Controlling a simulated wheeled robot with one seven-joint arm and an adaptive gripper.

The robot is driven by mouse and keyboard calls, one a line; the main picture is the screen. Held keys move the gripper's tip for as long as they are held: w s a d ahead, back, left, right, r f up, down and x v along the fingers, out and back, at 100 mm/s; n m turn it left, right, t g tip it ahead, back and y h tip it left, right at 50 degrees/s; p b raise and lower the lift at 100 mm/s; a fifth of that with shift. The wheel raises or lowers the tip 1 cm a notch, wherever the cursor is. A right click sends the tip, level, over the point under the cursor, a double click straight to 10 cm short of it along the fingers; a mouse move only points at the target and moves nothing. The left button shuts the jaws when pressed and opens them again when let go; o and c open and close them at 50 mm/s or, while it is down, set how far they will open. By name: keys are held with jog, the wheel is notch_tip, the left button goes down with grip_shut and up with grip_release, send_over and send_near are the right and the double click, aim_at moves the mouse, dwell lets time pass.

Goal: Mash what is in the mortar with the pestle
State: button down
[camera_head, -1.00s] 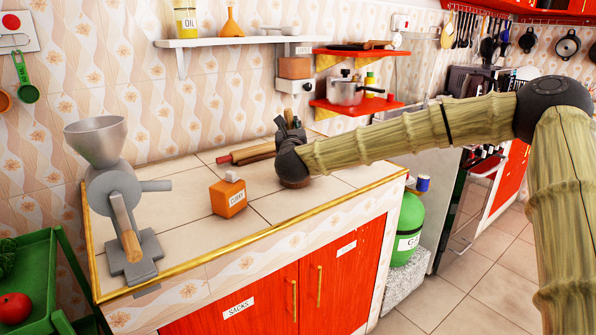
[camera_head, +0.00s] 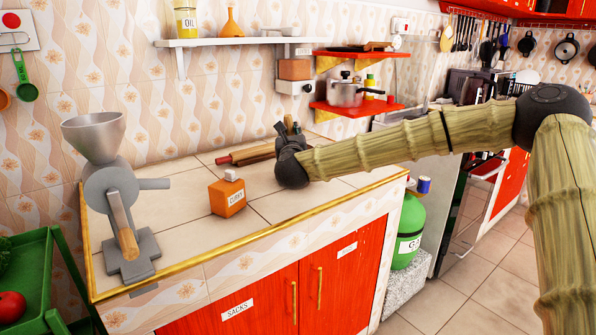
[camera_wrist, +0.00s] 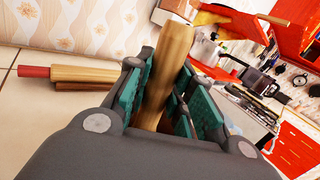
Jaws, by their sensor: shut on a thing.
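My gripper (camera_head: 288,130) is over the right part of the tiled counter. In the wrist view, its teal-padded fingers (camera_wrist: 160,95) are shut on a light wooden, rod-like piece, which I take to be the pestle (camera_wrist: 165,70). The pestle stands tilted between the pads, and its lower end is hidden by the gripper body. The mortar does not show clearly in either current view; my wrist covers that part of the counter. I cannot see what is in the mortar or whether the pestle touches it.
A rolling pin (camera_head: 250,154) with a red handle lies behind my gripper, near the wall. An orange labelled bottle (camera_head: 227,194) stands to the left on the counter. A grey grinder (camera_head: 115,200) stands at the left end. Red shelves (camera_head: 355,107) with a pot hang behind.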

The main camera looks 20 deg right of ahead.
jog(key=shift+f, duration=0.1)
jog(key=shift+r+p, duration=0.3)
jog(key=shift+r, duration=1)
jog(key=shift+r+p, duration=1.45)
jog(key=shift+r, duration=3.6)
jog(key=shift+d+f, duration=0.1)
